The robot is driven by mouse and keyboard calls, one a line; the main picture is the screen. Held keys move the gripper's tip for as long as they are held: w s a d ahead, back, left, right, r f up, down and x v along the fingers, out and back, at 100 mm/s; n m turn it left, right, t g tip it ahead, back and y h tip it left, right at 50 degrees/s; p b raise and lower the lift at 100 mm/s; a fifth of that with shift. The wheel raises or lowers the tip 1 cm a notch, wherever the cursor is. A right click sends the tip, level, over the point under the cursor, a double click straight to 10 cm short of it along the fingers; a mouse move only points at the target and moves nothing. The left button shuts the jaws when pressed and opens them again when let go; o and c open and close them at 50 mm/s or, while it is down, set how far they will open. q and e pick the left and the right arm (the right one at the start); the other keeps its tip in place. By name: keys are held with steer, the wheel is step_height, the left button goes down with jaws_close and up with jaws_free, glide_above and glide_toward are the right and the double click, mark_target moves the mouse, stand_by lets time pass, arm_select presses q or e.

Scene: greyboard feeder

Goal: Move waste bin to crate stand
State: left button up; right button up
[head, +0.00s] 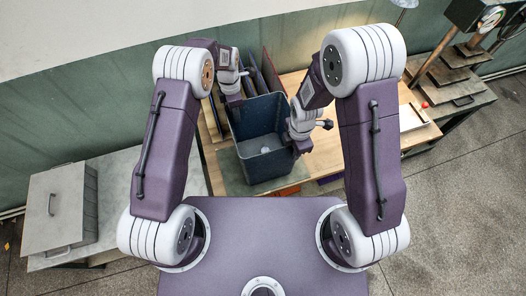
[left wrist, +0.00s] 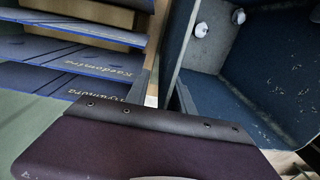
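The waste bin (head: 268,167) is a dark blue-grey, open-topped square bin standing upright on the wooden table in the head view. Its inside fills the right of the left wrist view (left wrist: 245,90), with small white crumpled pieces at the bottom. My left gripper (head: 234,98) is at the bin's far left rim. In the left wrist view its fingers (left wrist: 163,95) are apart, with the bin's wall running between them and wood showing beside it. My right gripper (head: 300,148) is at the bin's right side; its fingertips are too unclear to judge. I cannot identify the crate stand for certain.
Upright blue and brown boards or folders (head: 268,72) stand behind the bin; lettered blue ones (left wrist: 80,65) lie close to my left gripper. A lidded grey metal box (head: 60,208) sits on a low bench at left. A press-like machine (head: 470,50) stands at far right.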

arm_select(q)
steer(key=shift+s, duration=0.25)
arm_select(e)
steer(key=shift+s+f, duration=0.1)
steer(key=shift+s, duration=0.1)
arm_select(q)
steer(key=shift+f, duration=0.1)
steer(key=shift+w, duration=0.15)
jaws_close()
arm_select(e)
steer(key=shift+w, duration=0.1)
jaws_close()
stand_by(0.6)
